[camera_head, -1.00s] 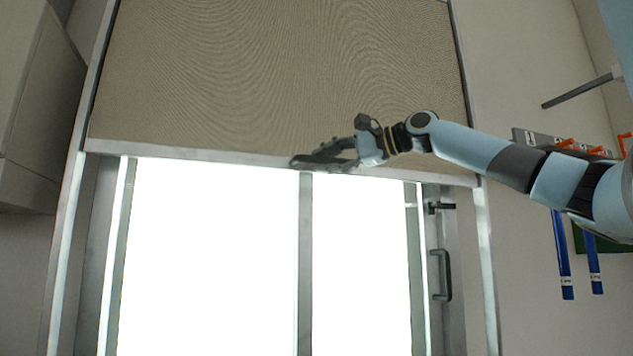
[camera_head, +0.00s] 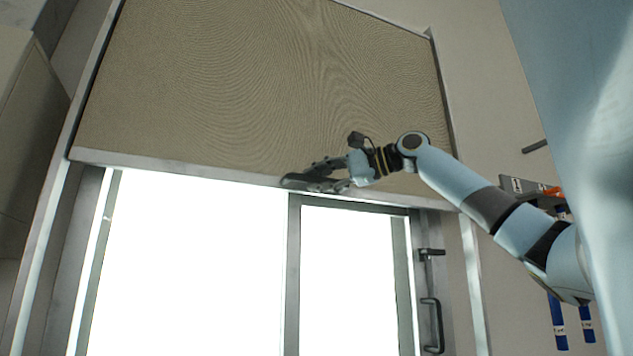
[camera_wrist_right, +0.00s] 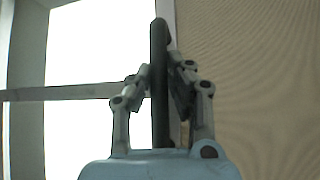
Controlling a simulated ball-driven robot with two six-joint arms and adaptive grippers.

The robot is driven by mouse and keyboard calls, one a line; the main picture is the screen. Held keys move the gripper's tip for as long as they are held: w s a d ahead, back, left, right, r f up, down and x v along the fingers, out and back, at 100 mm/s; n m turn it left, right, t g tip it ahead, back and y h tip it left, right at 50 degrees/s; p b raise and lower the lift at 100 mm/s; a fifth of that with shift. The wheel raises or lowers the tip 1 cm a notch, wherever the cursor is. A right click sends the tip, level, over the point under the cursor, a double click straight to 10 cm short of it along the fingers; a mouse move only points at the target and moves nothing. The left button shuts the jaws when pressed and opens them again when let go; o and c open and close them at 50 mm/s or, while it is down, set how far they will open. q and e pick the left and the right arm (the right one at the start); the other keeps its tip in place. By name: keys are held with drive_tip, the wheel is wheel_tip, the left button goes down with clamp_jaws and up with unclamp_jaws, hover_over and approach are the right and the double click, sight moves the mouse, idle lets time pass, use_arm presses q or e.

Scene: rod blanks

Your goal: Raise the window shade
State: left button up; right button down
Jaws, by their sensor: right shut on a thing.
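The window shade (camera_head: 250,90) is a beige woven sheet with a pale metal bottom bar (camera_head: 180,168), covering the upper part of a bright window (camera_head: 200,260). A dark pull handle (camera_head: 292,182) sits at the bottom bar. My right gripper (camera_head: 322,174) is shut on this handle. In the right wrist view the dark handle (camera_wrist_right: 160,45) runs between the two fingers, with shade cloth on the right and bright window on the left. The fingertips partly hide the handle. My left gripper is not in view.
The window frame has a dark lever (camera_head: 432,252) and a pull grip (camera_head: 436,325) at its right. A wall rack (camera_head: 520,187) with blue-handled tools (camera_head: 557,322) hangs to the right, partly behind my arm. A pale cabinet (camera_head: 28,150) stands at the left.

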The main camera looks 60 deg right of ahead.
drive_tip(key=c, duration=1.2)
unclamp_jaws()
drive_tip(key=shift+c, duration=0.2)
